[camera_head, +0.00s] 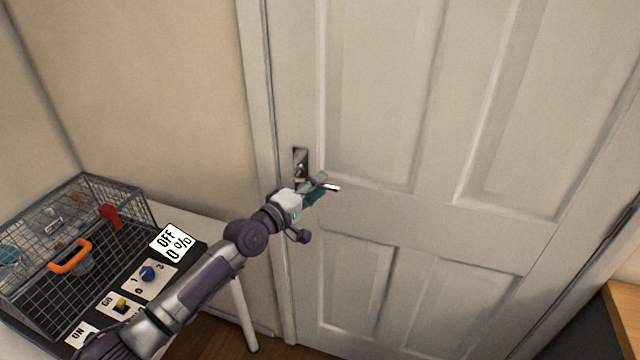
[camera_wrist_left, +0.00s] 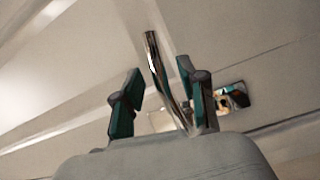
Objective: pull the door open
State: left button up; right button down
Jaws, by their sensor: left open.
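The pale panelled door (camera_head: 415,215) fills the right of the head view and appears shut in its frame. A metal lever handle (camera_head: 332,187) sticks out from a dark plate (camera_head: 300,160) near the door's left edge. My left gripper (camera_head: 316,190) is at the handle and covers part of it. In the left wrist view the shiny handle (camera_wrist_left: 157,67) runs between the two teal fingers of my left gripper (camera_wrist_left: 163,100), which are open with gaps beside the bar. Contact cannot be told. My right gripper is not in view.
A wooden surface (camera_head: 625,305) shows at lower right.

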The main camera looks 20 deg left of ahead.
pick_arm(q)
jog(key=shift+w+d, duration=0.2)
jog(key=shift+w, duration=0.4)
grip_shut()
